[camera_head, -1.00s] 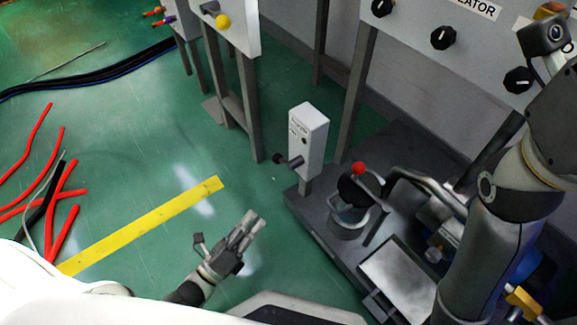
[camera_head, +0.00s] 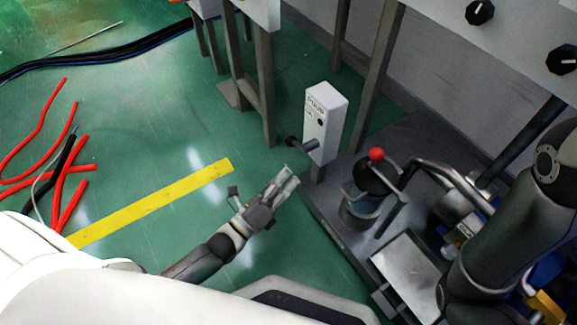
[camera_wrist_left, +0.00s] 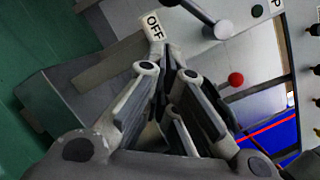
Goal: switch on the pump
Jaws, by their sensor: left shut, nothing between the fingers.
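The white pump switch box (camera_head: 325,118) stands on a short post at the edge of the dark platform. Its dark lever (camera_head: 303,146) sticks out sideways from its lower front. In the left wrist view the box's "OFF" label (camera_wrist_left: 152,25) is just beyond the fingertips, and the grey lever (camera_wrist_left: 208,20) shows to the right of the label. My left gripper (camera_head: 288,178) is shut and empty, below and slightly left of the lever in the head view; it also shows in the wrist view (camera_wrist_left: 158,50). Contact with the box cannot be told. My right gripper is out of view.
A round vessel with a red-knobbed handle (camera_head: 376,155) stands on the dark platform (camera_head: 325,215), right of the box. Generator legs stand behind. Red cables (camera_head: 75,180) and a yellow floor stripe (camera_head: 155,203) lie left.

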